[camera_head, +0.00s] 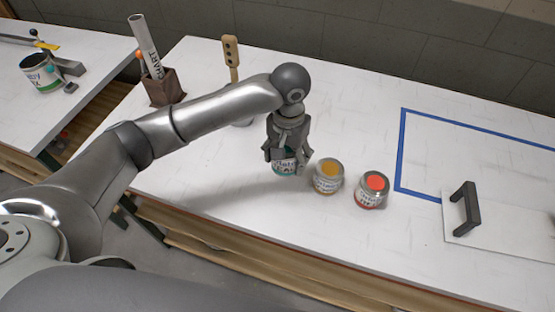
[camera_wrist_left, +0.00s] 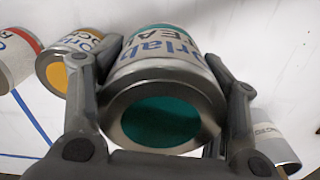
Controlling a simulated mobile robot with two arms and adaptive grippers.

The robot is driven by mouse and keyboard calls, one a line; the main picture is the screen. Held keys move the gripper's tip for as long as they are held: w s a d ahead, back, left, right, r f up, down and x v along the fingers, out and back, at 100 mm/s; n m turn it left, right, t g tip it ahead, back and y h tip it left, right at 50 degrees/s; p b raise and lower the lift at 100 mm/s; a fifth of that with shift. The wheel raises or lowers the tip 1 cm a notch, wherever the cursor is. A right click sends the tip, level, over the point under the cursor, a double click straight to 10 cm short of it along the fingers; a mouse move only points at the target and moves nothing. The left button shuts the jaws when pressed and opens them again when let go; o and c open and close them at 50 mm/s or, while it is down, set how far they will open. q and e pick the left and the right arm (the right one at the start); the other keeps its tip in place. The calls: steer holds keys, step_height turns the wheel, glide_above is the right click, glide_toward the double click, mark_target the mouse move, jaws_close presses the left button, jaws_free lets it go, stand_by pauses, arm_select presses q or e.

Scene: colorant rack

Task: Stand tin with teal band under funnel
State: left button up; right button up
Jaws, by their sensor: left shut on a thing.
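The teal-band tin (camera_head: 284,163) is in my left gripper (camera_head: 284,157), over the table just left of the other tins in the head view. In the left wrist view the teal tin (camera_wrist_left: 160,85) sits between the two fingers of the gripper (camera_wrist_left: 165,100), its teal disc facing the camera. I cannot tell whether its base touches the table. My right gripper is not in view.
A yellow-topped tin (camera_head: 327,178) and a red-topped tin (camera_head: 371,190) stand right of the gripper. A brown holder (camera_head: 165,88) with a rolled chart is behind left. Blue tape (camera_head: 400,150) outlines an area at right, by a board with a black handle (camera_head: 465,208). A gap separates the tables.

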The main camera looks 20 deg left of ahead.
arm_select(q)
steer(key=s+d+r+b, duration=0.1)
steer(key=s+d+r, duration=0.45)
steer(key=d, duration=0.25)
steer(key=s+a+n, duration=0.1)
steer(key=s+a, duration=0.2)
steer(key=a, duration=0.5)
steer(key=s+a+r+n, duration=0.1)
steer(key=s+a, duration=0.1)
steer(key=a, duration=0.6)
steer(key=shift+s+r, duration=0.15)
steer(key=shift+s, duration=0.25)
steer(key=shift+d, duration=0.15)
